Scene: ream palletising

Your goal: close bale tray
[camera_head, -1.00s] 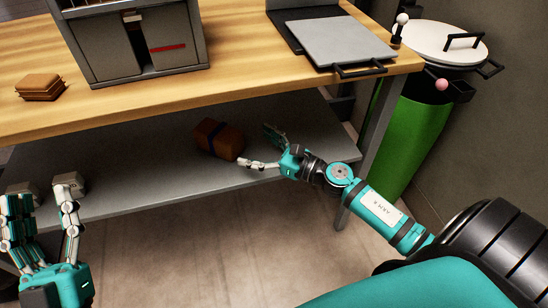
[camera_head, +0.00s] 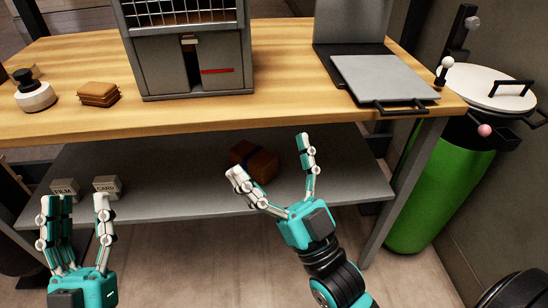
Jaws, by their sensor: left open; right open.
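A flat grey tray-like plate (camera_head: 385,78) with a black front handle (camera_head: 400,107) lies on the right of the wooden table. A grey cabinet (camera_head: 190,64) with a red-striped front panel stands mid-table. My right gripper (camera_head: 271,156) is open and empty, fingers upward, in front of the lower shelf. It is below and left of the handle, clear of it. My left gripper (camera_head: 76,204) is open and empty at the lower left, in front of the shelf.
A brown strapped block (camera_head: 262,162) lies on the lower shelf (camera_head: 170,176), partly behind my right fingers. Boxes marked FILM (camera_head: 63,190) and CARD (camera_head: 107,187) sit at the shelf's left. A green bin (camera_head: 440,190) with a white lid stands right of the table (camera_head: 300,100).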

